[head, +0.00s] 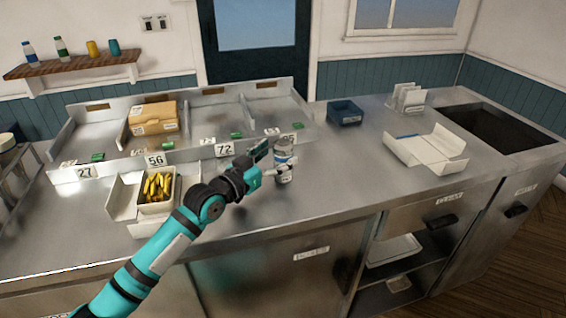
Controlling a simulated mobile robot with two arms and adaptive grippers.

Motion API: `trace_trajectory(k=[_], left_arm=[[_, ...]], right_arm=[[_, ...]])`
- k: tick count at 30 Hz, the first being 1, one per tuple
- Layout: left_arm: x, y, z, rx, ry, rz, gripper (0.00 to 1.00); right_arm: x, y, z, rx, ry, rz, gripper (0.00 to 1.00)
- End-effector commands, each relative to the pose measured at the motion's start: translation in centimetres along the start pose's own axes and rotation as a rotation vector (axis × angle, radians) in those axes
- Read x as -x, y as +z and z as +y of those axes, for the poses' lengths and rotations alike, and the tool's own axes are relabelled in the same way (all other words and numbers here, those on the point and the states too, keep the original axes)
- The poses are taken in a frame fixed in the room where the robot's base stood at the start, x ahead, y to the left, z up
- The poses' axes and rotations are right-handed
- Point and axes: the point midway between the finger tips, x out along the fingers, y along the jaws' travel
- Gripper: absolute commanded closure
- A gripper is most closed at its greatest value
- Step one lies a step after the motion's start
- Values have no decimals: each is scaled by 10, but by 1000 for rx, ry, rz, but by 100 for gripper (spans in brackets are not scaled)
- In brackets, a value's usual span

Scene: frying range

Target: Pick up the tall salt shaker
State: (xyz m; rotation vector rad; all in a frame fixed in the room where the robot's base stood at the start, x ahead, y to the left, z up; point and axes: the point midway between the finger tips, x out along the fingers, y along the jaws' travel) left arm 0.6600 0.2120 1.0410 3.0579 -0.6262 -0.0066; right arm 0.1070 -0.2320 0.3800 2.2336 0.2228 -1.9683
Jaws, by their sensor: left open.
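The tall salt shaker (285,155), a pale cylinder with a metallic look and a label, stands upright on the steel counter (330,190), in front of the compartment marked 95. My left gripper (272,160) is open at the left side of the shaker, with its fingers close to it. The gripper hides part of the shaker, and I cannot tell whether the fingers touch it. My right gripper is not in view.
An open box of fries (158,203) stands left of my arm. Behind are numbered metal compartments, one holding a cardboard box (153,118). A dark blue tray (345,113) and an open white carton (403,150) lie to the right. Counter right of the shaker is clear.

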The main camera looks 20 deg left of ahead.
Motion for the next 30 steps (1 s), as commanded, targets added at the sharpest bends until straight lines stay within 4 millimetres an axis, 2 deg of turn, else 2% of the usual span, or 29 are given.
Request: trace_trajectory(k=[3,6,10,14,30], left_arm=[[-19,-2,0,2,0,2,24],[-26,-1,0,0,1,2,24],[-28,0,0,-1,0,0,24],[-28,0,0,-1,1,0,25],[-27,0,0,-1,1,0,96]], right_arm=[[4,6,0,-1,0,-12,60],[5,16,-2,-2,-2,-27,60],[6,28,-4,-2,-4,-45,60],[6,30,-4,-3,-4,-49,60],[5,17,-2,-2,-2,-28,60]])
